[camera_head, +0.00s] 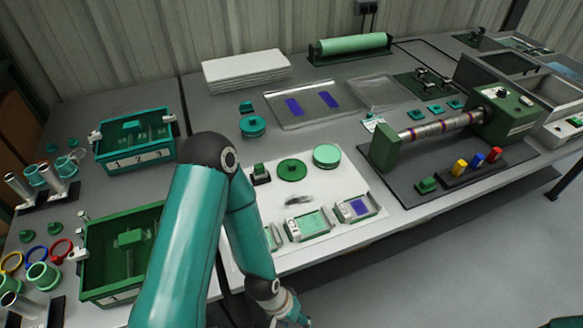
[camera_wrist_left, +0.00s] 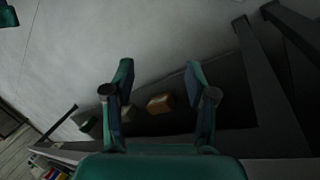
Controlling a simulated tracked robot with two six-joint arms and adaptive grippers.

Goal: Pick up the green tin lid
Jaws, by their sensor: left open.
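A round dark green lid (camera_head: 292,170) with a small raised knob lies on the white mat (camera_head: 345,235). A pale green round tin (camera_head: 327,155) stands just to its right. My left arm crosses the mat's left side in the head view, with its wrist low at the bottom edge, apart from the lid and nearer the front. My left gripper (camera_wrist_left: 160,82) is open and empty in the left wrist view, facing grey floor and dark frame bars. The lid does not show there. My right gripper is not in view.
A small dark green piece (camera_head: 260,174) stands left of the lid. Several small boxes (camera_head: 308,225) line the mat's front. A roller machine (camera_head: 440,128) is to the right; a teal bin (camera_head: 135,150) and a green bin (camera_head: 105,285) are to the left.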

